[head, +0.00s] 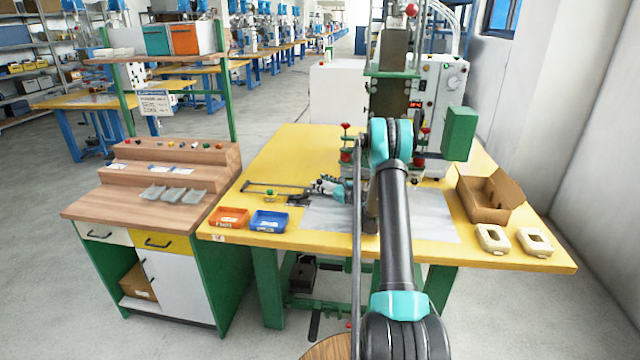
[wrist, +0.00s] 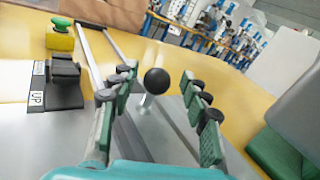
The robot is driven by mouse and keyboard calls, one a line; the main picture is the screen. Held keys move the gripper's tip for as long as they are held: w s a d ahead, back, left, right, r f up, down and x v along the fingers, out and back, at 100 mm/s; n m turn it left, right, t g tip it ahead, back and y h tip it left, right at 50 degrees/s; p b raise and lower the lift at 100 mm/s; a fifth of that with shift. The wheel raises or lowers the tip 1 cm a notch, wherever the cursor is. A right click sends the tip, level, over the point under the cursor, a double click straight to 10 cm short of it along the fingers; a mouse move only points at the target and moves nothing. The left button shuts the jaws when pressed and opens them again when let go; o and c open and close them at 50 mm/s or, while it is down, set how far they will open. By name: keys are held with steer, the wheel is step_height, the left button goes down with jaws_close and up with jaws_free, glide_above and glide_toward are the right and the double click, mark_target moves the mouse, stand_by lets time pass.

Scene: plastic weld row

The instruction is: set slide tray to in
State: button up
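My gripper (head: 326,188) is over the left middle of the yellow table in the head view, pointing left. In the wrist view my gripper (wrist: 160,76) is open, with its padded fingers apart. A black ball knob (wrist: 157,81) on a short pale stem shows between the fingers, with gaps on both sides. I cannot tell how deep between the fingers it lies. A grey metal plate (wrist: 150,122) lies under the knob; it also shows in the head view (head: 322,220). Which part is the slide tray, and its position, I cannot tell; my arm hides part of this area.
Two thin rails (wrist: 92,55) run beside a black block (wrist: 63,80) marked UP and a yellow box with a green button (wrist: 61,36). Orange (head: 229,217) and blue (head: 269,221) bins stand at the front left. A cardboard box (head: 488,198) stands right.

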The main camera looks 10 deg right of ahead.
steer(key=v, duration=1.2)
steer(key=s+a+r+n+g+h, duration=0.2)
steer(key=s+a+r+n+g, duration=0.1)
steer(key=s+a+n, duration=0.4)
steer(key=s+a+r+n+g+h, duration=0.2)
steer(key=s+a+r+n+g, duration=0.3)
steer(key=s, duration=0.5)
steer(key=s+d+f+n+h, duration=0.1)
steer(key=s+n, duration=0.3)
steer(key=s, duration=0.5)
steer(key=s+d+f+n+g+h, duration=0.1)
steer(key=s+n, duration=0.4)
steer(key=s, duration=0.5)
steer(key=s+d+f+n+g+h, duration=0.1)
steer(key=s+d+f+n+h, duration=0.1)
steer(key=s+n+h, duration=0.3)
steer(key=s+f, duration=0.1)
steer(key=s, duration=0.3)
steer(key=shift+s+d, duration=0.2)
steer(key=shift+s, duration=0.15)
